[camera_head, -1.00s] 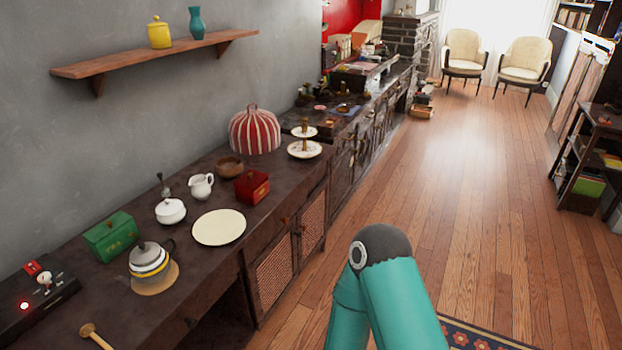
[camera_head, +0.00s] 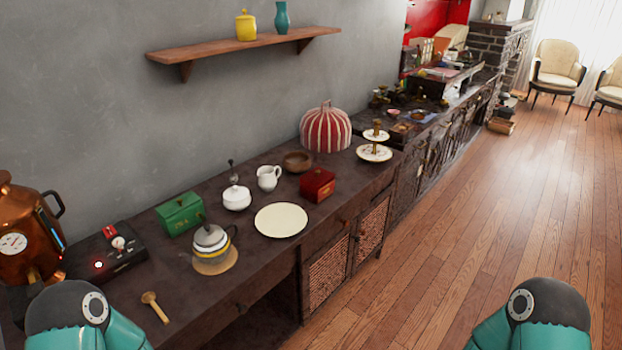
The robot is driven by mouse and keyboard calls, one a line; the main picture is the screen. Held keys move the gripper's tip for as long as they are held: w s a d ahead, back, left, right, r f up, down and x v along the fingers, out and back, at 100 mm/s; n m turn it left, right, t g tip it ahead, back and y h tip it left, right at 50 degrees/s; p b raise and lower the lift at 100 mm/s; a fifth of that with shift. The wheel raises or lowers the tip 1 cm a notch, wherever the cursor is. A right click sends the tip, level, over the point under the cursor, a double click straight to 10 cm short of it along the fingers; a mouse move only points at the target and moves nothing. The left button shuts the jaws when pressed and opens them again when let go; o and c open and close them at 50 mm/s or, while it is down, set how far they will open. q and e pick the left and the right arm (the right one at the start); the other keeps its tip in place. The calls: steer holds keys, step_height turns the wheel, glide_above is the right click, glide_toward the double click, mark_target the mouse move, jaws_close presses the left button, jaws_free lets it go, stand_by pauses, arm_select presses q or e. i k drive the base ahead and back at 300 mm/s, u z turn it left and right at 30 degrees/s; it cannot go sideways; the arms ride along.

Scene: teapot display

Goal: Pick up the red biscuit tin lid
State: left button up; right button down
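The red biscuit tin (camera_head: 317,184) stands on the dark counter (camera_head: 268,270), to the right of the white jug and behind the cream plate. Its lid (camera_head: 317,175) appears to be on top of it, with a small knob or clasp on the front. Nothing touches the tin. Only teal and dark upper parts of my two arms show, at the bottom left and bottom right. Neither gripper is in view.
A cream plate (camera_head: 281,220), white jug (camera_head: 268,178), white sugar pot (camera_head: 236,198), green tin (camera_head: 181,214), grey teapot (camera_head: 211,240) and wooden bowl (camera_head: 297,162) stand around it. A striped cosy (camera_head: 326,130) and tiered stand (camera_head: 374,153) are behind. Floor at right is clear.

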mark_target(317, 176)
steer(key=u, duration=0.15)
steer(key=k, duration=0.8)
steer(key=z, duration=0.05)
steer(key=i, duration=0.9)
steer(key=z, duration=1.75)
steer(key=i, duration=1.3)
